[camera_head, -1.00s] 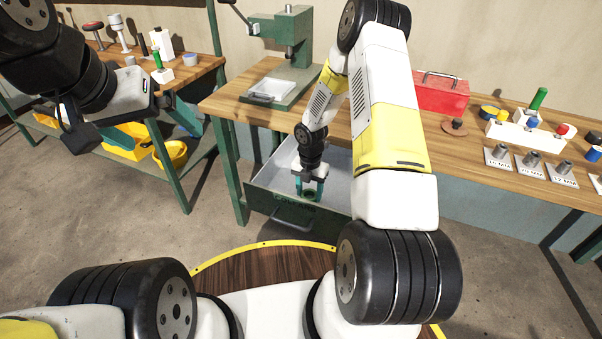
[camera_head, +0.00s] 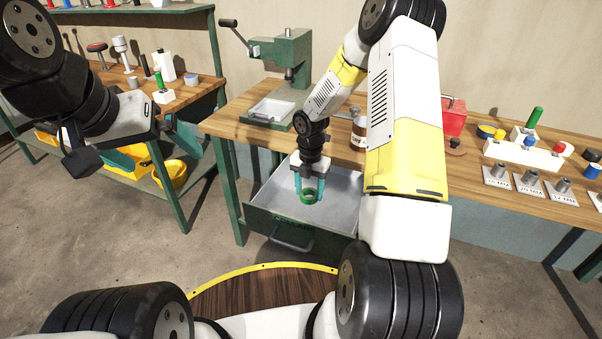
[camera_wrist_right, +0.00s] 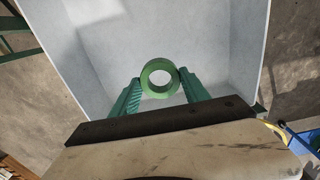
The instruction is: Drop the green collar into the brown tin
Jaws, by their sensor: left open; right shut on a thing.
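The green collar (camera_head: 309,199) is a short ring held between the teal fingers of my right gripper (camera_head: 309,188). It hangs over the open grey drawer, apart from its floor as far as I can tell. In the right wrist view the collar (camera_wrist_right: 147,84) sits between the fingertips of the gripper (camera_wrist_right: 160,79), its hole facing the camera. A brown container with a pale label (camera_head: 357,131), probably the brown tin, stands on the bench, partly hidden behind my right arm. My left gripper (camera_head: 158,150) is open and empty at the left, in front of the side bench.
The open drawer (camera_head: 345,215) juts out from below the wooden bench. A green press (camera_head: 285,55) with a white tray (camera_head: 272,111) stands left of the brown container. A red box (camera_head: 453,118) is behind my right arm. Pegs and labelled blocks line the right bench.

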